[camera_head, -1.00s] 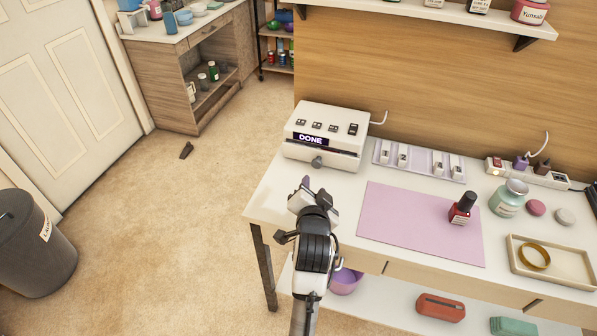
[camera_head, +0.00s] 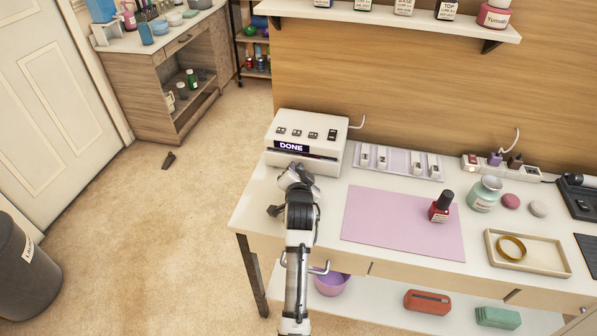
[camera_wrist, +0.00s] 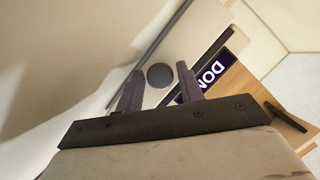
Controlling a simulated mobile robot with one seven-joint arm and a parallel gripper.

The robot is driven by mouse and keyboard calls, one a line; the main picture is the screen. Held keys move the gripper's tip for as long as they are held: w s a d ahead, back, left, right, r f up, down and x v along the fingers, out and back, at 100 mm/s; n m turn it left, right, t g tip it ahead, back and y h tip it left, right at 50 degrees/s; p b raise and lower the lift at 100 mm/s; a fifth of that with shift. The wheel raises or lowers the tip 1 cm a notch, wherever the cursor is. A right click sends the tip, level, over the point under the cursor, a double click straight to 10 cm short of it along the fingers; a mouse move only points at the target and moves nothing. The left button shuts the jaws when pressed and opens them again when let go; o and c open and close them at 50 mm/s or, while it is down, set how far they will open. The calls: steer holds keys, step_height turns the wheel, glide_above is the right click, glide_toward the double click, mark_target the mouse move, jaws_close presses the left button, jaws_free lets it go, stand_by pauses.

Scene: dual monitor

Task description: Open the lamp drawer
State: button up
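The white nail lamp (camera_head: 307,138) sits at the left end of the table, with a lit "DONE" display on its front. My gripper is close in front of the lamp. In the wrist view, the drawer's round grey knob (camera_wrist: 160,75) appears between the two dark fingertips of my gripper (camera_wrist: 159,67). The fingers are apart, with gaps visible on both sides of the knob. I cannot tell how deep the knob is between them. The drawer looks shut.
A lilac tray (camera_head: 393,177) with several small items is right of the lamp. A pink mat (camera_head: 390,225) lies on the table, with a red polish bottle (camera_head: 439,208) on it. A wall shelf (camera_head: 400,24) is above. Open floor (camera_head: 150,255) lies to the left.

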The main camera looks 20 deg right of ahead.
steer(key=shift+w, duration=0.1)
jaws_close()
steer(key=s+a, duration=0.2)
steer(key=s, duration=0.1)
steer(key=s+a+p, duration=0.1)
steer(key=s+a, duration=0.1)
steer(key=s, duration=0.1)
steer(key=s+a+p, duration=0.1)
steer(key=s+a, duration=0.1)
steer(key=s, duration=0.1)
stand_by(0.3)
jaws_free()
